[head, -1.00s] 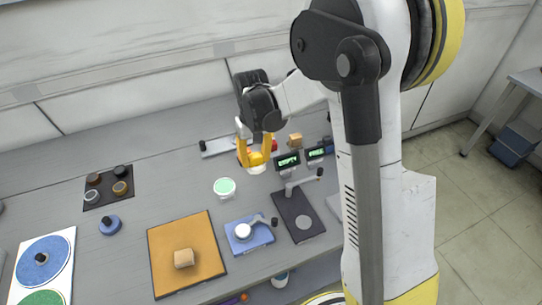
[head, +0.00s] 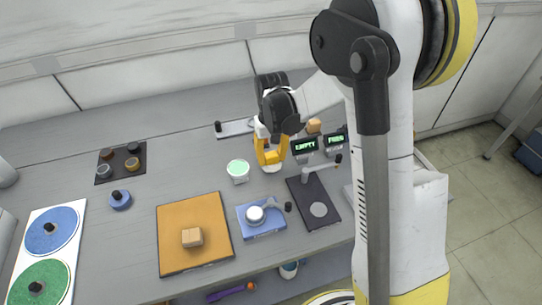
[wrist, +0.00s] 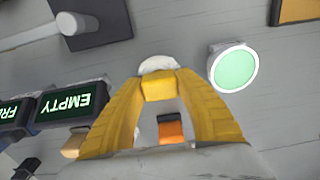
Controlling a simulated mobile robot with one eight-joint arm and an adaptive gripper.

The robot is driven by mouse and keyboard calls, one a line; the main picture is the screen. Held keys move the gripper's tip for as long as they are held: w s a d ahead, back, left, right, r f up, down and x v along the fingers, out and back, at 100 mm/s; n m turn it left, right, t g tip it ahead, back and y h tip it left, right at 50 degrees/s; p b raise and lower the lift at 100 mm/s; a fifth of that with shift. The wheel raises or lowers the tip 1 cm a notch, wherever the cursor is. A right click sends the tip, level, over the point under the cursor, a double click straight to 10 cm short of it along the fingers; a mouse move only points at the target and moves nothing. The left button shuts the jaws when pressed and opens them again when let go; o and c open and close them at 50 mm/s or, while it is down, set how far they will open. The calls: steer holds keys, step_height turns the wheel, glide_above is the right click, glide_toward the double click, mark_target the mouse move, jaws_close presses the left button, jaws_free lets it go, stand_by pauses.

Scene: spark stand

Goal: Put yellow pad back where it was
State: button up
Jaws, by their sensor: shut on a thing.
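My gripper (head: 271,158) is shut on a small yellow piece (wrist: 159,87), which shows between the fingertips in the wrist view. A white rounded part (wrist: 158,63) shows just beyond the yellow piece; it also shows under the fingertips in the head view (head: 272,168). I cannot tell whether the held piece is the yellow pad.
A blue pad (head: 262,229) and a dark plate (head: 305,190) with a metal lever lie in front. EMPTY (head: 305,145) and second (head: 335,141) displays stand right of the gripper. A black tray (head: 103,174) is left. Bare bench lies between tray and cup.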

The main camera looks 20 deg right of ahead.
steer(key=shift+f+b, duration=0.6)
steer(key=shift+f, duration=0.1)
stand_by(0.3)
steer(key=o, duration=1.4)
steer(key=shift+c, duration=0.2)
steer(key=shift+r, duration=0.1)
